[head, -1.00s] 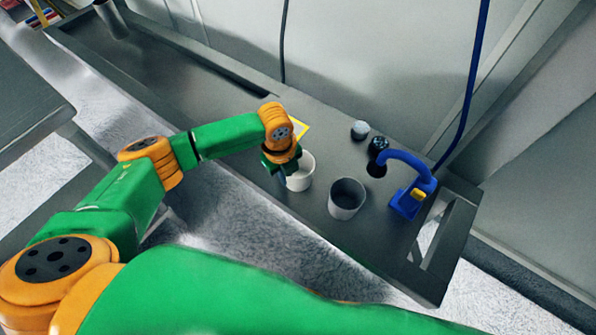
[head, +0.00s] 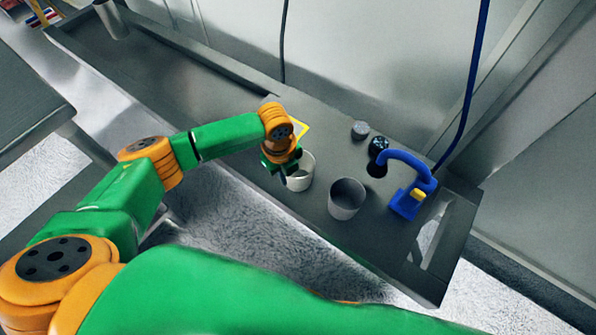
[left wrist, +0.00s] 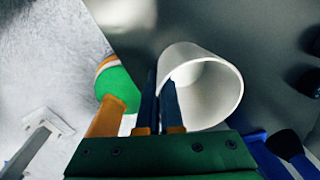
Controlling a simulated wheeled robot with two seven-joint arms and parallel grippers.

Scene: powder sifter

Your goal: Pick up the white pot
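The white pot (head: 303,174) stands on the grey bench, beside a second cup. It also shows in the left wrist view (left wrist: 211,88), its open mouth facing right. My left gripper (head: 284,172) is at the pot's left rim. In the left wrist view its two dark fingers (left wrist: 161,88) are close together on either side of the pot's near wall, one outside and one at the inside, so it looks shut on the wall. The gripper hides part of the pot's left side in the head view. My right gripper is not in view.
A grey cup (head: 346,198) stands close to the right of the pot. Beyond it are a small grey cylinder (head: 360,129), a dark round knob (head: 378,145) and a blue device (head: 407,203) with a hose. A yellow-edged plate (head: 302,128) lies behind the gripper. The bench's left stretch is mostly clear.

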